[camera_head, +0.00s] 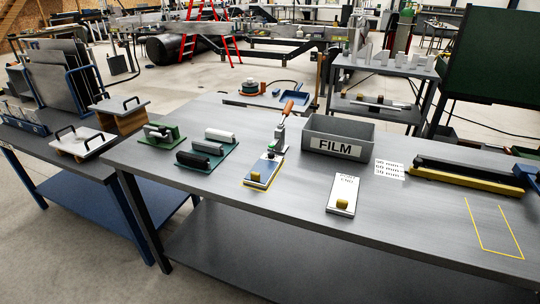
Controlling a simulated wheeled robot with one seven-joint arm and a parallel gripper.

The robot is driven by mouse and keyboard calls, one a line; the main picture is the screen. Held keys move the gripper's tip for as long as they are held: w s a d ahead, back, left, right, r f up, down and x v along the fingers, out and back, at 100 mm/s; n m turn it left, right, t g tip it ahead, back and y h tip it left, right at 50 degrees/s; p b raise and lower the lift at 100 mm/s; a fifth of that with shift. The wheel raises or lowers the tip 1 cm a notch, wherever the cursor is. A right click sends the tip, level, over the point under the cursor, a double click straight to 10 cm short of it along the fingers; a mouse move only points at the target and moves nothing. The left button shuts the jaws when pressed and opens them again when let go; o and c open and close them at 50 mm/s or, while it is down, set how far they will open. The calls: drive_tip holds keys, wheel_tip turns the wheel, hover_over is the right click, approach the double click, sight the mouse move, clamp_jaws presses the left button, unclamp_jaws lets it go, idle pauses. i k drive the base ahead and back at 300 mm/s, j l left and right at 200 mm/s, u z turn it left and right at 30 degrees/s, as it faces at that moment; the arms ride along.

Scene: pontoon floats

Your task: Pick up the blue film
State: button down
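I cannot tell for sure which thing is the blue film. My gripper is not in view.
Black, grey and white rolls (206,147) lie on a green mat left of the blue piece. A white plate (342,194) with a yellow block lies right of it. A long black bar (467,174) lies farther right.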

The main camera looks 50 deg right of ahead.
sight(261, 172)
drive_tip(key=i+j+z, duration=0.1)
drive_tip(key=i+j, duration=0.75)
drive_tip(key=i, duration=0.05)
